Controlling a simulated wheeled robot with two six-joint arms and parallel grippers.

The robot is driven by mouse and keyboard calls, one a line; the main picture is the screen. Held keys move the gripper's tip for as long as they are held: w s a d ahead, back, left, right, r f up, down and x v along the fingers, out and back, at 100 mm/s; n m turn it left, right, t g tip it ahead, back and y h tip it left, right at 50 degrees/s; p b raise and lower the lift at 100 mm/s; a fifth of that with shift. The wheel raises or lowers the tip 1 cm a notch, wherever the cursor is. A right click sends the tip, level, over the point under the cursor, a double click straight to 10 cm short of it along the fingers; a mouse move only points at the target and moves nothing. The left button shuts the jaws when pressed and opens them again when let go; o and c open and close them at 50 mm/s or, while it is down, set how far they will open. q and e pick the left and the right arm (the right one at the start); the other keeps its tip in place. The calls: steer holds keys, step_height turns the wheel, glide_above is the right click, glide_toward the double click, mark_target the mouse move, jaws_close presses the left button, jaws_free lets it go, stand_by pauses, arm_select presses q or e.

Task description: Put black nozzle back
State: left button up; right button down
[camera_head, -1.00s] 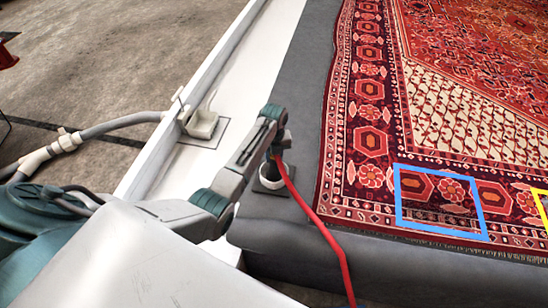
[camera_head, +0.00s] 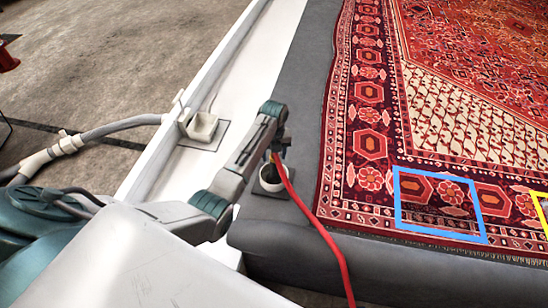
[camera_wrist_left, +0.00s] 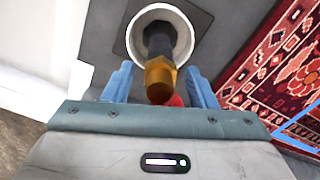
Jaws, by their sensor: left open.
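The black nozzle (camera_wrist_left: 160,42) stands in a round white cup (camera_wrist_left: 182,38) on a dark square plate. Its brass fitting (camera_wrist_left: 160,78) points toward my wrist camera, with the red hose behind it. In the head view the white cup (camera_head: 270,184) sits on the grey padded border, and the red hose (camera_head: 312,222) runs from it down over the front edge. My left gripper (camera_head: 278,150) is open above the cup. In the left wrist view its blue fingers (camera_wrist_left: 159,72) are on either side of the brass fitting, apart from it. My right gripper is out of view.
A patterned red rug (camera_head: 430,100) lies right of the cup, with a blue square outline (camera_head: 440,232) and part of a yellow one on it. A second white holder (camera_head: 202,127) stands on the white ledge to the left. A grey pipe (camera_head: 110,127) crosses the floor.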

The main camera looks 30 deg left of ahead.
arm_select(q)
step_height(320, 180, up, 9)
steer(key=shift+r+p, duration=0.1)
steer(key=shift+p, duration=0.7)
steer(key=s+d+f+n+t, duration=0.2)
steer(key=s+f+n, duration=0.2)
steer(key=s+n, duration=0.3)
steer(key=s+d+f+n+t, duration=0.1)
steer(key=s+d+f+n, duration=0.15)
steer(key=s+n, duration=0.55)
steer(key=s+d+r+n+t, duration=0.1)
steer(key=s+r+n, duration=0.3)
steer(key=s, duration=0.6)
steer(key=s+d+r+n+t, duration=0.2)
steer(key=s+r+n+t, duration=0.1)
steer(key=s+n, duration=0.6)
steer(key=shift+s+r+h, duration=0.4)
steer(key=shift+s+r, duration=0.1)
steer(key=shift+r, duration=0.35)
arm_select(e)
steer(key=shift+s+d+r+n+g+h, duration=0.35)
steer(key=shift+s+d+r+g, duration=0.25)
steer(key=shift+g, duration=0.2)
arm_select(q)
steer(key=shift+f, duration=0.1)
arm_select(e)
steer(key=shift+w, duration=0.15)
